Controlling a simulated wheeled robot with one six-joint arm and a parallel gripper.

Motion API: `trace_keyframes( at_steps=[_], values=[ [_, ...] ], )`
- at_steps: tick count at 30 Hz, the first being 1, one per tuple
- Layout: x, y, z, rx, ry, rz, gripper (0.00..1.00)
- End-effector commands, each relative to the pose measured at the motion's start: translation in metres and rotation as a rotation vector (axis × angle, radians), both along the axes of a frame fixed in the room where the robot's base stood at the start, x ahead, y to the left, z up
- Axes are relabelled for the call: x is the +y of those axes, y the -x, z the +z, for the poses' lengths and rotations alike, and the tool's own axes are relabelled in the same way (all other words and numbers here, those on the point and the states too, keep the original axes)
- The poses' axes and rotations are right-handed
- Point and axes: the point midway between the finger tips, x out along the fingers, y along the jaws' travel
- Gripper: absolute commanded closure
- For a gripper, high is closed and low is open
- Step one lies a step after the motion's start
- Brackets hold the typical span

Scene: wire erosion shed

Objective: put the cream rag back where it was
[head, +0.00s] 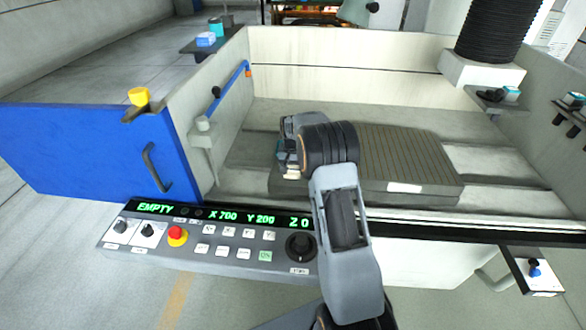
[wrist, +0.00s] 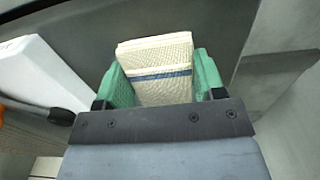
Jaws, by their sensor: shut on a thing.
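The cream rag (wrist: 157,55) is a folded, woven cloth with a blue stripe across it. In the wrist view it sits between the green fingers of my gripper (wrist: 163,82), which is shut on it. In the head view my gripper (head: 287,163) is inside the machine tank, over the left end of the ribbed grey plate (head: 400,150). A small pale patch of the rag (head: 291,173) shows under it there. My wrist hides most of the rag in the head view, and I cannot tell whether it touches the plate.
The tank's walls (head: 340,55) enclose the plate. A control panel (head: 225,240) with a green display reading EMPTY and a red button (head: 177,235) runs along the front. A blue door (head: 90,150) stands at left. A black bellows column (head: 495,30) rises back right.

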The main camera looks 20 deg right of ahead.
Motion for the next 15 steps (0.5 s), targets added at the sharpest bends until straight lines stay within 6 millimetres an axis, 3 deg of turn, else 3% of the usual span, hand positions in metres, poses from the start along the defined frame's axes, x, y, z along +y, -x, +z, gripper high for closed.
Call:
trace_keyframes(
  at_steps=[4, 5, 12, 15],
  values=[
    [0.0, 0.0, -0.0038, 0.0, 0.0, 0.0, 0.59],
    [0.0, 0.0, -0.0038, 0.0, 0.0, 0.0, 0.36],
    [0.0, 0.0001, -0.0028, 0.0, 0.0, 0.0, 0.13],
    [0.0, 0.0001, -0.0028, 0.0, 0.0, 0.0, 0.11]
  ],
)
